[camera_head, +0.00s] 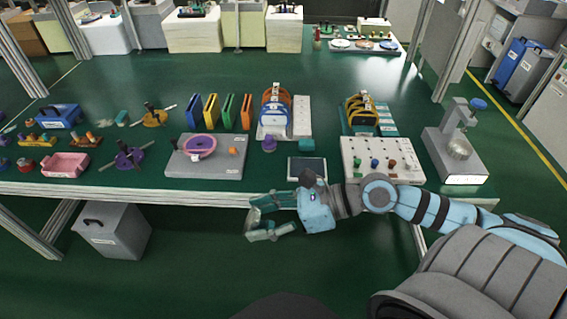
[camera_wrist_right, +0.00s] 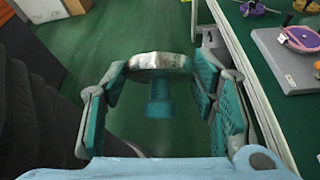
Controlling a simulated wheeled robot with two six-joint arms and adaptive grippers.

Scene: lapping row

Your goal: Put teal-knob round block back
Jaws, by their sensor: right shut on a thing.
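My right gripper (camera_head: 254,220) is out over the floor, in front of the table's front edge. It is shut on the teal-knob round block (camera_wrist_right: 160,62), a shiny grey metal disc with a teal knob (camera_wrist_right: 158,105). In the right wrist view the disc sits between the fingertips (camera_wrist_right: 155,70), with the knob on the side facing the camera. In the head view the block is hard to make out among the teal finger pads. A pale board (camera_head: 410,157) at the table's front right carries several small pieces with coloured knobs. My left gripper is not in view.
A grey plate (camera_head: 215,170) with a purple ring lies on the green table. A dark-screened flat device (camera_head: 307,168) is near the edge. A metal stand with a blue knob (camera_head: 478,104) is at right. Coloured upright holders stand behind. A grey bin (camera_head: 115,235) is on the floor.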

